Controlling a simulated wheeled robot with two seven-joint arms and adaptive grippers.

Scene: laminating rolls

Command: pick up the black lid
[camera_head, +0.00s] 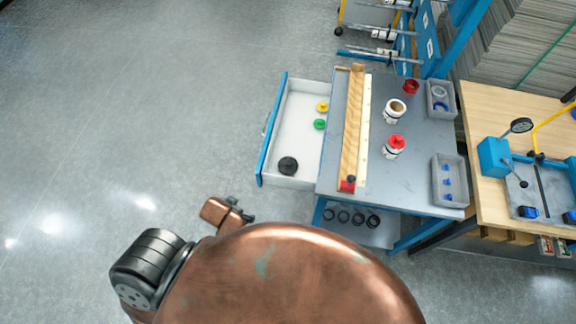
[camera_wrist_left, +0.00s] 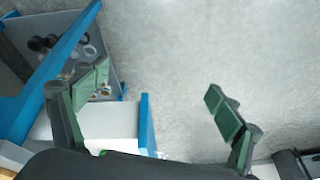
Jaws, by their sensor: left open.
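The black lid (camera_head: 288,166) lies flat in the near part of the open white drawer (camera_head: 303,107). A green lid (camera_head: 320,124) and a yellow lid (camera_head: 322,106) lie farther back in the drawer. My left gripper (camera_wrist_left: 157,80) is open in the left wrist view, with nothing between its green-padded fingers but floor behind. In the head view only a small dark part of it seems to show, short of the drawer, the rest hidden by my copper arm. The black lid cannot be made out in the wrist view. My right gripper is not in view.
The drawer's blue front (camera_head: 271,130) faces left. Black rings (camera_head: 344,215) lie on the lower shelf. The floor on the left is clear.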

